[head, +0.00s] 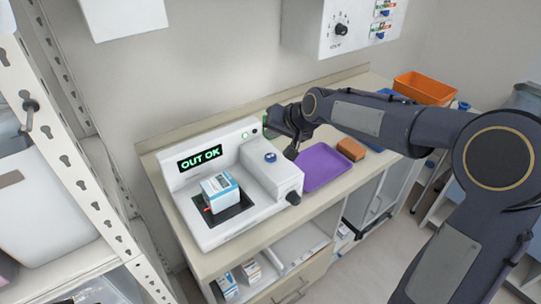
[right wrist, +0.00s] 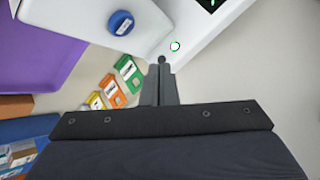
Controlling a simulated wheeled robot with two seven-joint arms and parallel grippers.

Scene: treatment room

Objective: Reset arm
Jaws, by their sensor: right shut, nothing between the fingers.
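My right gripper (head: 268,127) is shut and empty, at the right end of the white device's (head: 239,222) upright back panel. In the right wrist view its closed fingertips (right wrist: 162,63) are close to a small dark round spot on the panel, beside a green-lit ring (right wrist: 175,46); I cannot tell whether they touch. The panel's display (head: 199,158) reads "OUT OK" in green. A blue and white box (head: 221,191) stands on the device's dark plate. My left gripper is not in view.
A blue knob (head: 270,157) tops the device's right block. A purple tray (head: 318,166), a brown block (head: 351,149) and an orange bin (head: 424,88) sit to the right. A metal rack (head: 78,130) stands at left. A wall box (head: 340,28) hangs above the counter.

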